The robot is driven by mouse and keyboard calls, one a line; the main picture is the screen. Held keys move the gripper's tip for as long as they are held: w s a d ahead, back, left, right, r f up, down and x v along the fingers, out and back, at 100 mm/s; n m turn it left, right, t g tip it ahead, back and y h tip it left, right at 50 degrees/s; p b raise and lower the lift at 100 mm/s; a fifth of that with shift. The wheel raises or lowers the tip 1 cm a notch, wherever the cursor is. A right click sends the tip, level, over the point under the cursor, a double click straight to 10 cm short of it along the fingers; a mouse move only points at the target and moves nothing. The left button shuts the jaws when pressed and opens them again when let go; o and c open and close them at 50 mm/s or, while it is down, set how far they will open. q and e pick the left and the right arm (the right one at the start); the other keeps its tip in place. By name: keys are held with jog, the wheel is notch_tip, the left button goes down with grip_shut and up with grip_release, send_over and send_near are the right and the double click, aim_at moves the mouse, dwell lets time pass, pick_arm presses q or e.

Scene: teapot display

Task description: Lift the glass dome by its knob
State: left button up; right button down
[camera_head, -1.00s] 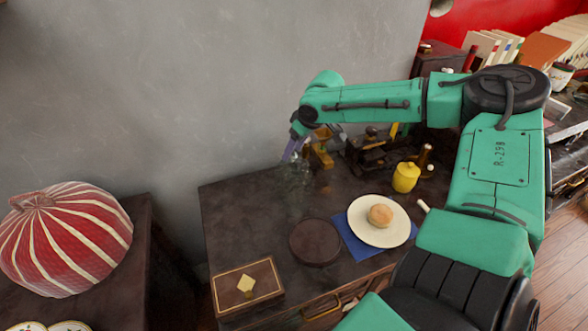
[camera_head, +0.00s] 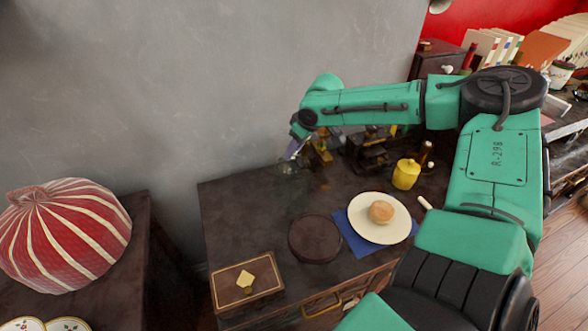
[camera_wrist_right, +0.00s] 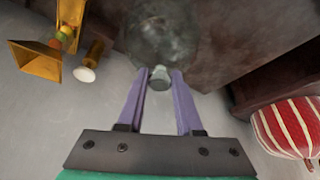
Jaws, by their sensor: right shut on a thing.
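The glass dome (camera_wrist_right: 165,38) is clear and hard to make out, with a pale rounded knob (camera_wrist_right: 160,78). In the right wrist view the knob sits between the two purple fingertips of my right gripper (camera_wrist_right: 160,80), which is shut on it. In the head view the right gripper (camera_head: 292,149) points down near the back left of the dark table (camera_head: 235,213). The dome shows there only as a faint shimmer (camera_head: 290,168) below the fingers. I cannot tell whether its rim touches the table. My left gripper is not in view.
A round dark board (camera_head: 315,240), a plate (camera_head: 360,228) with a bun, a yellow pot (camera_head: 405,174) and a wooden box (camera_head: 228,288) stand on the table. Brass items (camera_head: 322,150) stand close right of the gripper. A grey wall is behind.

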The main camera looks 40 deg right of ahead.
jog(key=shift+r+p, duration=0.9)
jog(key=shift+p, duration=0.05)
notch_tip(320, 180, up, 7)
jog(key=p, duration=0.6)
jog(key=shift+f, duration=0.15)
